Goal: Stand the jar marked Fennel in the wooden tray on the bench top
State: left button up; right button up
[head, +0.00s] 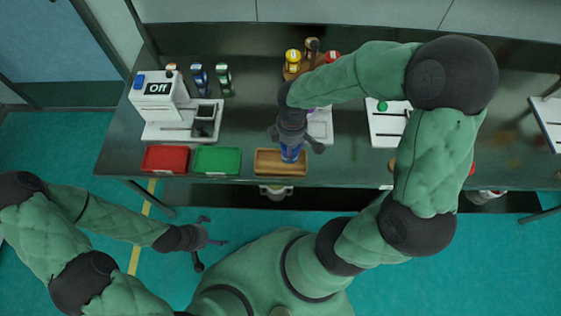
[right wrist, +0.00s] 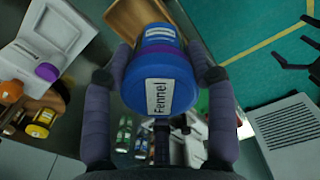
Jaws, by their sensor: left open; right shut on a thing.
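The blue jar marked Fennel (right wrist: 162,85) is held between the two fingers of my right gripper (right wrist: 160,72). Its lid label faces the right wrist camera. In the head view the jar (head: 291,154) shows below my right gripper (head: 296,142), in front of the wooden tray (head: 266,166). It overlaps the tray's back part; I cannot tell whether it touches the tray floor. The tray's bare wood also shows in the right wrist view (right wrist: 128,14). My left gripper (head: 208,243) is open and empty, off the bench, low over the floor.
A green tray (head: 217,160) and a red tray (head: 166,159) stand left of the wooden one.

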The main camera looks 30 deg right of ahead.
jog(key=s+d+r+n, duration=0.1)
jog(key=s+d+n, duration=0.1)
jog(key=s+n, duration=0.65)
jog(key=shift+m, duration=0.25)
jog(key=w+f+b, duration=0.1)
jog(key=w, duration=0.2)
jog(key=w+a+f, duration=0.1)
jog(key=w+f, duration=0.1)
jog(key=w+f+b, duration=0.1)
jog(key=w, duration=0.2)
jog(key=shift+w+a+f+b, duration=0.2)
jog(key=shift+w+a+b, duration=0.1)
jog(key=shift+w+a, duration=0.1)
jog(key=b, duration=0.2)
send_over(281, 162)
notch_tip(281, 162, down, 5)
jog(key=shift+a+f+b, duration=0.1)
jog(key=shift+f+b, duration=0.75)
jog(key=shift+f, duration=0.85)
jog(key=shift+f, duration=0.15)
jog(key=o, duration=1.3)
jog(key=shift+o, duration=0.2)
